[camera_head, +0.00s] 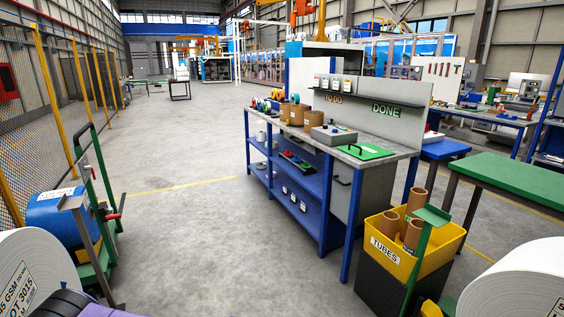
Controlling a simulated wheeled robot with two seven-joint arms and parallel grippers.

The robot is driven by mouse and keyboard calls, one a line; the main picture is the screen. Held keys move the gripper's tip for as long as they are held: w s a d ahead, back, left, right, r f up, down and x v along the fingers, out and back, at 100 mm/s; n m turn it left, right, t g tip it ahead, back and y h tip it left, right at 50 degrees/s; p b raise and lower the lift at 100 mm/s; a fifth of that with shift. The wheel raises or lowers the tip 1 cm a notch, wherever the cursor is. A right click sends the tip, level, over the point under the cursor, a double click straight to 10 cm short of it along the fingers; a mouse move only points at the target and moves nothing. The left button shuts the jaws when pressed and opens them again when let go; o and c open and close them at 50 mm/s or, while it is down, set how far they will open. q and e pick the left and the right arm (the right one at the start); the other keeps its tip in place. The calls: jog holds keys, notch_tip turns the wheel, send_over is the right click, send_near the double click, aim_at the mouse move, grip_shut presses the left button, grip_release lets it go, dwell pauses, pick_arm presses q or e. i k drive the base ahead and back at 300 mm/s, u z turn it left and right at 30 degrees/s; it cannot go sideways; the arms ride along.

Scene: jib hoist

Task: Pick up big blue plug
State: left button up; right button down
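I cannot make out the big blue plug for certain. Small coloured pieces, some of them blue, stand at the far end of the workbench top (331,149), near the brown cardboard tubs (297,114). More small red, green and blue pieces (299,161) lie on the bench's upper blue shelf. They are too small to tell their shapes. Neither of my grippers shows. A dark and purple part at the bottom left edge may be mine.
A yellow TUBES bin (402,256) stands right of the bench, beside a green table (520,177). A green cart with a blue roll (58,214) and a white roll (35,270) are at left. Another white roll (520,285) is bottom right. The concrete floor (190,225) between is clear.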

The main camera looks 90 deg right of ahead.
aim_at(295, 160)
jog(key=z, duration=0.15)
jog(key=k, duration=0.45)
jog(key=z, duration=2.1)
jog(key=i, duration=2)
jog(key=z, duration=0.85)
jog(key=i, duration=1.3)
jog(key=u, duration=5.4)
